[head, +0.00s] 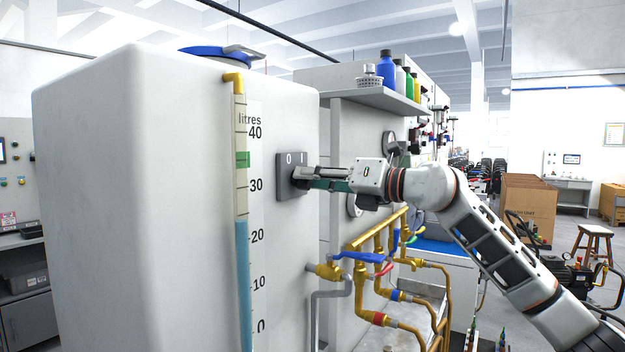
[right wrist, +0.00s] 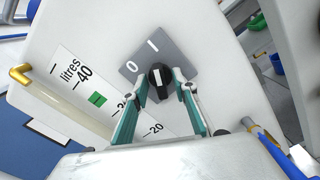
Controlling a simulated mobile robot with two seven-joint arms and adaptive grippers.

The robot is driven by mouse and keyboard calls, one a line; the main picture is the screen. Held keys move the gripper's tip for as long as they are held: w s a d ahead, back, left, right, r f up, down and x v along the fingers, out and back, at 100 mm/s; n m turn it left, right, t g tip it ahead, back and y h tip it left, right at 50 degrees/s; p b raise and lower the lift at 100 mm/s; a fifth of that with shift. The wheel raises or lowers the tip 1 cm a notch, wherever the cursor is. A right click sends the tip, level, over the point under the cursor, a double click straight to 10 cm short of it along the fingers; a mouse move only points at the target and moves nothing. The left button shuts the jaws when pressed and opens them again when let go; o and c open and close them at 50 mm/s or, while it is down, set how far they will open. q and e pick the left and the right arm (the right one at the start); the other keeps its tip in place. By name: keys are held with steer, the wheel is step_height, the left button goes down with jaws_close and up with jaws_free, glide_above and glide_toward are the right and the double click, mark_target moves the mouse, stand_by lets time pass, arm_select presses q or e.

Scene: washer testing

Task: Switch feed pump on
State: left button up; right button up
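The feed pump switch is a grey plate (right wrist: 180,48) marked 0 and I, with a black rotary knob (right wrist: 160,82) bearing a white line. In the right wrist view the line points roughly towards the I. The switch plate also shows in the head view (head: 284,172), on the side of the white tank (head: 150,200). My right gripper (head: 302,180) is at the switch. In the right wrist view its fingertips (right wrist: 160,76) lie close against both sides of the knob and appear closed on it. The knob is mostly hidden in the head view. My left gripper is out of view.
A level tube (head: 241,200) with a litres scale runs up the tank left of the switch. Brass pipes with a blue-handled valve (head: 357,257) lie below my right arm. A shelf (head: 378,99) with bottles stands above it.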

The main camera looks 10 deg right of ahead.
steer(key=shift+s+d, duration=0.1)
steer(key=v, duration=1.1)
steer(key=shift+s+d, duration=0.2)
steer(key=shift+s, duration=0.1)
